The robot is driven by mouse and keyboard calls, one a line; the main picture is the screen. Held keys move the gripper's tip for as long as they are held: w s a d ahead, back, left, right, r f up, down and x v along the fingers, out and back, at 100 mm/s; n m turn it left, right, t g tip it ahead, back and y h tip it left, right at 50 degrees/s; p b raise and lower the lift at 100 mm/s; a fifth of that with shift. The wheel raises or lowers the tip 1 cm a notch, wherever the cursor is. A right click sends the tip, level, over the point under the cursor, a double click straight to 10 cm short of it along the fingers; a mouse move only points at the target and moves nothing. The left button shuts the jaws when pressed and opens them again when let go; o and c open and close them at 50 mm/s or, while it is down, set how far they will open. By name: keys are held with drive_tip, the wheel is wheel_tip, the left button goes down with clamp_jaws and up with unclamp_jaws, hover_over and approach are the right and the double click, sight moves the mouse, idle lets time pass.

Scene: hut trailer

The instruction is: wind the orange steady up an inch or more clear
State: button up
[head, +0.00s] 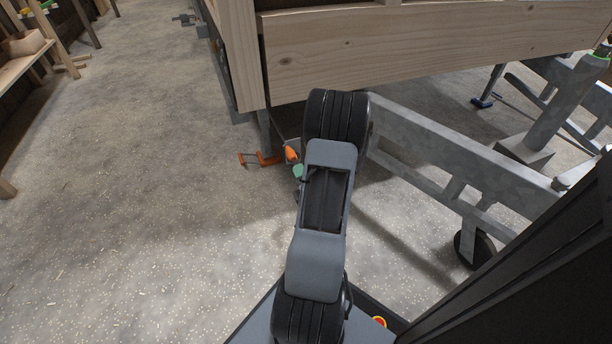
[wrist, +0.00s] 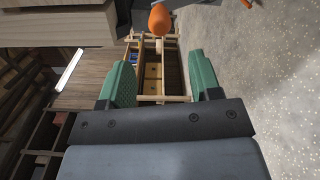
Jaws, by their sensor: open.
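The orange steady (head: 267,159) stands under the near corner of the timber hut. Its grey leg goes up beneath the floor frame and its orange foot is at the ground. An orange rounded knob (head: 291,153) shows just beside my forearm, and an orange knob (wrist: 159,20) shows at the top of the wrist view. My gripper (wrist: 160,68) has its green-padded fingers spread wide, with nothing between them. The knob lies beyond the fingertips, apart from them. In the head view, one green finger (head: 299,171) shows and my arm hides the rest.
The timber hut side (head: 420,45) overhangs the steady. The grey trailer drawbar (head: 450,150) runs to the right, with a jockey wheel (head: 474,249). A wooden bench (head: 22,62) is far left. The gravel floor at left is clear.

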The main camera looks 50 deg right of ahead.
drive_tip(key=shift+p+v, duration=1.55)
drive_tip(key=shift+p, duration=0.2)
